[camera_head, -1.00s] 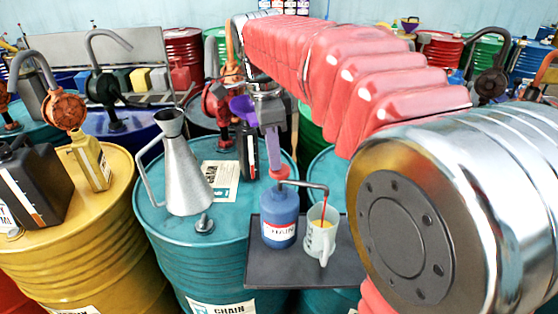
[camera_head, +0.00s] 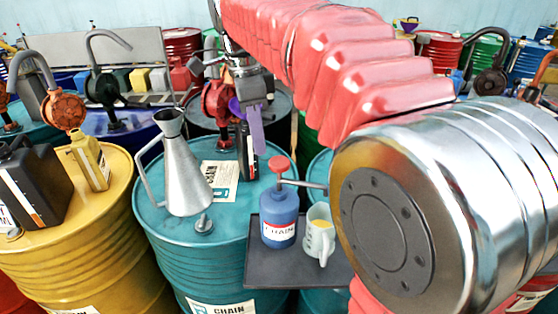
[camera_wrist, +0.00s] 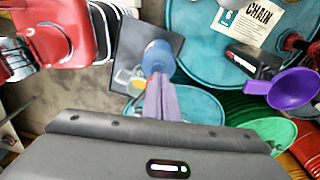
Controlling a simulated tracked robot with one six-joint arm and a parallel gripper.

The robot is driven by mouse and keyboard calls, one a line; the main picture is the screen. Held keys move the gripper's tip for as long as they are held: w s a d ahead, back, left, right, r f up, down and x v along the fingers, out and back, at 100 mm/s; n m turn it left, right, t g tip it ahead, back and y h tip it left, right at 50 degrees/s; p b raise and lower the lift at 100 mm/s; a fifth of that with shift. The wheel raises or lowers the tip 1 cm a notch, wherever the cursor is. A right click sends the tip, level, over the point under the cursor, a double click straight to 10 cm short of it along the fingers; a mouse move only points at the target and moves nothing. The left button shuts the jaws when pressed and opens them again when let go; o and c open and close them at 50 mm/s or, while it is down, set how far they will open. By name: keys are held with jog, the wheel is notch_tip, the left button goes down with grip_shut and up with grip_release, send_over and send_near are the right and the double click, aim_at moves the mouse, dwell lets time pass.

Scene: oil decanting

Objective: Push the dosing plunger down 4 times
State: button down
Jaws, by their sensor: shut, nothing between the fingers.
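The blue dosing bottle (camera_head: 279,222) stands upright on a dark tray (camera_head: 262,270). Its red plunger cap (camera_head: 279,164) is raised, with a red stem showing below it. A pale measuring cup (camera_head: 319,240) with yellow content stands to the right of the bottle. My gripper (camera_head: 262,150) is shut and empty, its purple fingers apart from the cap, just above and left of it in the head view. In the wrist view the fingers (camera_wrist: 161,108) overlap the bottle (camera_wrist: 158,58) and mostly hide the plunger.
A metal oil can (camera_head: 186,175) stands on the teal drum (camera_head: 170,250) left of the tray. A purple funnel (camera_wrist: 293,90) and a black bottle (camera_head: 248,158) are behind the fingers. A yellow drum (camera_head: 95,240) is further left.

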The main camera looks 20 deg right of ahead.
notch_tip(320, 180, up, 10)
jog(key=a, duration=0.1)
dwell(0.4)
dwell(1.3)
send_near(277, 161)
jog(key=shift+r, duration=0.45)
jog(key=shift+f, duration=0.1)
jog(key=shift+d+f, duration=0.15)
jog(key=shift+f, duration=1.55)
jog(key=shift+d+f, duration=0.15)
jog(key=shift+f, duration=1.5)
